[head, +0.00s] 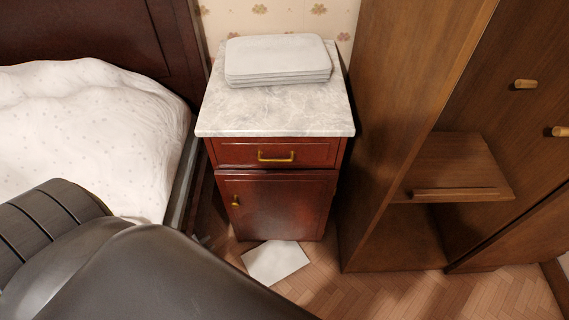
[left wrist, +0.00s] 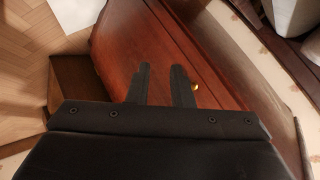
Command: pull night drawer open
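The nightstand is dark red wood with a grey marble top (head: 285,112). Its drawer (head: 235,153) looks shut, flush above a door (head: 275,205). The drawer has a horizontal brass handle (head: 276,156). In the head view my dark left arm fills the lower left and no fingertips show there. In the left wrist view my left gripper (left wrist: 160,72) has its two fingers apart with an empty-looking gap, over the red wood front (left wrist: 130,35). A small brass piece (left wrist: 194,88) shows beside the right finger, mostly hidden; which fitting it is, I cannot tell. My right gripper is out of view.
A stack of flat grey-white items (head: 278,60) lies on the marble top. A bed (head: 90,130) stands close on the left, a brown wooden cabinet (head: 390,110) on the right. A white sheet (head: 275,262) lies on the floor before the nightstand. The floor at lower right is clear.

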